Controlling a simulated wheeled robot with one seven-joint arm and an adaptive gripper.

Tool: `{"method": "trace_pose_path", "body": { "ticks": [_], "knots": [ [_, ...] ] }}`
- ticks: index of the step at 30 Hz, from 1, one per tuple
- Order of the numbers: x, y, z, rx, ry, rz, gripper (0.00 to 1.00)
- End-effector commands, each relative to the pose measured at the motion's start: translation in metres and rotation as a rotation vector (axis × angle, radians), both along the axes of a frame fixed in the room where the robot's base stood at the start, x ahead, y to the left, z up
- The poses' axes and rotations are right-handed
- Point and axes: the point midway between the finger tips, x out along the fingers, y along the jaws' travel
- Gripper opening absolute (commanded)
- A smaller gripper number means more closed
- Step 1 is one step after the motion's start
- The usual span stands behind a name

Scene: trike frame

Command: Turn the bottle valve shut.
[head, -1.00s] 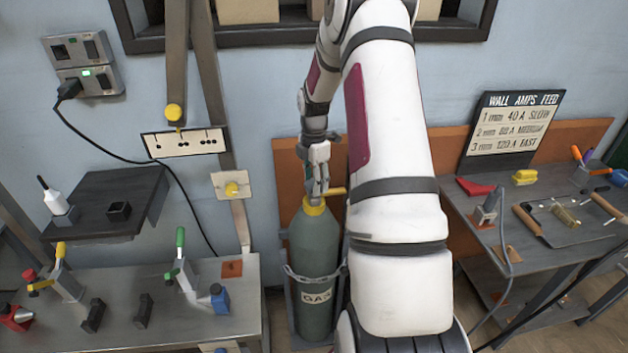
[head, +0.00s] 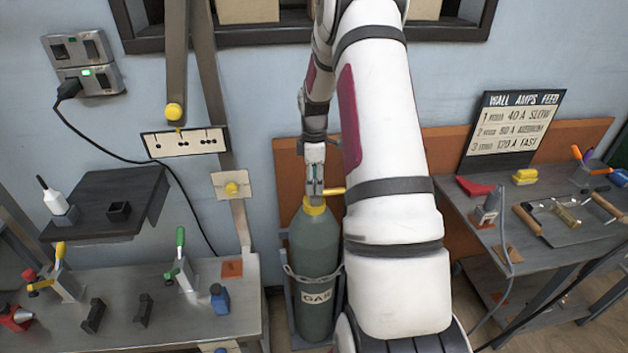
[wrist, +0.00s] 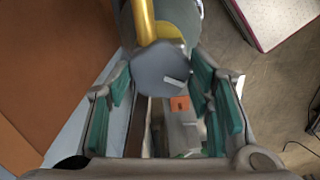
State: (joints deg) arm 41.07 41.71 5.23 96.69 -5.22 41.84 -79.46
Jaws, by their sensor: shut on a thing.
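The green-grey gas bottle (head: 316,262) stands upright with a yellow collar (head: 314,208) at its neck. A yellow bar (head: 335,191) sticks out to the right from its top; it also shows in the wrist view (wrist: 144,22). My gripper (head: 314,190) points down onto the bottle's top. In the wrist view, a grey faceted valve knob (wrist: 160,72) with a pale mark sits between the teal-padded fingers, and my gripper is shut on it. In the head view the knob is hidden by the fingers.
A chain (head: 312,275) holds the bottle in its stand. My arm covers the area right of the bottle. A bench with clamps (head: 180,265) stands left, and a tool table (head: 510,225) right. An orange panel (head: 290,165) is behind the bottle.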

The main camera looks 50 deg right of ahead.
Motion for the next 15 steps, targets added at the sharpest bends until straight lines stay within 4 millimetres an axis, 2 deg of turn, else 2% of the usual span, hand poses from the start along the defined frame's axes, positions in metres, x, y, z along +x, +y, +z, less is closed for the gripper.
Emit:
{"method": "trace_pose_path", "body": {
  "ticks": [15],
  "knots": [
    [0.0010,0.0004,-0.0006,0.000,0.000,-0.491,0.20]
  ]
}}
